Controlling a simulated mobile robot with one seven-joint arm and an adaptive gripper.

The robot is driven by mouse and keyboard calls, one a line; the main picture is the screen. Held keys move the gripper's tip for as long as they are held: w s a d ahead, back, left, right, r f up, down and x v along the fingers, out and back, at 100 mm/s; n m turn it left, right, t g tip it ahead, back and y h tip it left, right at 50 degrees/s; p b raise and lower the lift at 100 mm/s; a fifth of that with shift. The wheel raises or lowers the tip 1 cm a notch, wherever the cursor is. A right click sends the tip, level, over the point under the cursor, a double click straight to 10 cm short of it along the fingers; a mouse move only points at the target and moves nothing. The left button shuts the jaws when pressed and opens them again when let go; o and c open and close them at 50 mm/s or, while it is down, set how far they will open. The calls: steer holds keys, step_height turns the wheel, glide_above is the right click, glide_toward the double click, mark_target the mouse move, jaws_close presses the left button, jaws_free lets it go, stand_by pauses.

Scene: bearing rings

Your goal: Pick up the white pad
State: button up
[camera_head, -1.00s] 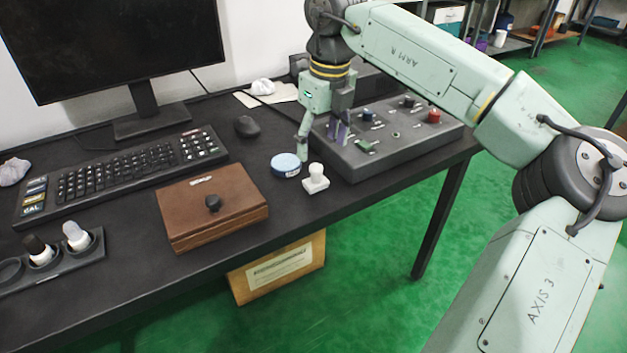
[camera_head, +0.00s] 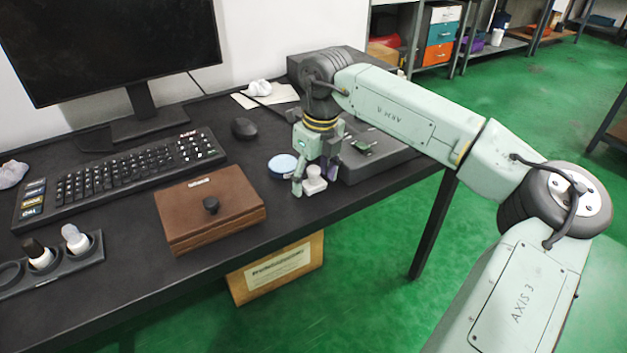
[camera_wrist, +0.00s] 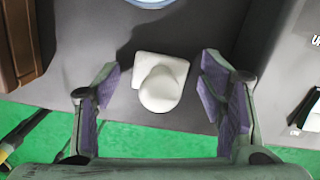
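The white pad (camera_head: 313,181) is a small square block with a rounded knob on top, standing on the dark table near its front edge. In the wrist view the white pad (camera_wrist: 160,82) lies between my two purple-lined fingers, with a gap on each side. My gripper (camera_head: 315,185) is open and is down around the pad in the head view. In the wrist view my gripper (camera_wrist: 163,100) shows its fingers spread and touching nothing. Part of the pad is hidden behind a finger in the head view.
A brown box (camera_head: 235,200) with a black knob is further left. A grey control panel (camera_head: 365,165) is close on the right. The table's front edge is near, with green floor beyond.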

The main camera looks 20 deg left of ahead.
mark_target(314, 168)
steer(key=c, duration=1.1)
steer(key=shift+r, duration=0.1)
step_height(314, 168, up, 10)
steer(key=shift+f, duration=0.1)
